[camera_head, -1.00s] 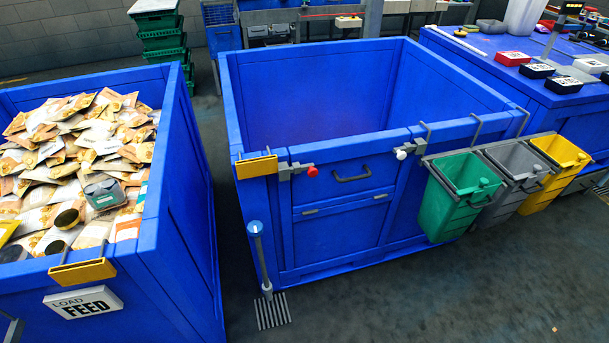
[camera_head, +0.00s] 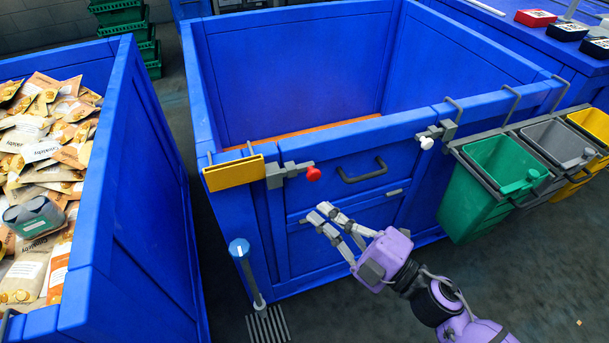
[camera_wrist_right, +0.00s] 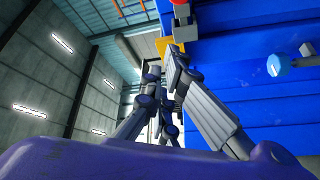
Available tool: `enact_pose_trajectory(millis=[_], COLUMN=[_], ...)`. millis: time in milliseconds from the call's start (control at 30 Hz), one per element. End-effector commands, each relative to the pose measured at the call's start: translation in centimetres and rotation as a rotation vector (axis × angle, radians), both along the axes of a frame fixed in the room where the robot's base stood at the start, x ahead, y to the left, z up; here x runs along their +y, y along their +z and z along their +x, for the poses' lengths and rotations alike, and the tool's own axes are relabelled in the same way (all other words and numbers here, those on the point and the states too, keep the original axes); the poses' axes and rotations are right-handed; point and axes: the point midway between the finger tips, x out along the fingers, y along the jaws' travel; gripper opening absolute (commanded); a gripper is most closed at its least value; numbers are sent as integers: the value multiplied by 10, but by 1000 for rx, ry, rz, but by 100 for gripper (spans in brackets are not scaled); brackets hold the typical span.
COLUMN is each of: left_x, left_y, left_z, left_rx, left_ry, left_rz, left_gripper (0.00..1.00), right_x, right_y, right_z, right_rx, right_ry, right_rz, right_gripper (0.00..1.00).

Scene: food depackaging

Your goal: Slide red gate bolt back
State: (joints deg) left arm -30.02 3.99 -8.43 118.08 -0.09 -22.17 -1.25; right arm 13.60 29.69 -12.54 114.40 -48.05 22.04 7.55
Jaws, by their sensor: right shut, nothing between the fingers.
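The red-knobbed gate bolt (camera_head: 313,174) sits on the front wall of the middle blue bin, near its left corner, in a grey bracket (camera_head: 283,175). In the right wrist view the red knob (camera_wrist_right: 180,3) shows at the top edge. A white-knobbed bolt (camera_head: 426,143) sits at the right side of the same gate (camera_head: 345,170). My right gripper (camera_head: 320,215) is shut and empty in front of the gate, below the red knob and apart from it. Its fingers also show in the right wrist view (camera_wrist_right: 172,62). My left gripper is out of view.
A grey handle (camera_head: 363,176) is on the gate between the bolts. A yellow holder (camera_head: 234,173) hangs left of the red bolt. A post with a blue top (camera_head: 239,248) stands before the bin. Green (camera_head: 480,205) and grey (camera_head: 552,140) buckets hang at right. A bin of pouches (camera_head: 110,215) stands left.

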Motion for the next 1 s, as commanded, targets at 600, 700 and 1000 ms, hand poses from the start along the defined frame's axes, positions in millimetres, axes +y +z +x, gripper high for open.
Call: enact_pose_trajectory(millis=[600,700,1000], left_x=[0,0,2], left_y=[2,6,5], left_z=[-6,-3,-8], left_rx=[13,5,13], left_ry=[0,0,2], left_rz=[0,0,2], left_gripper=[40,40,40], right_x=[28,44,58], right_y=[9,12,4], right_z=[27,42,76], right_rx=[0,-1,9], right_ry=[-1,-1,-5], right_rz=[6,6,5], right_gripper=[0,0,0])
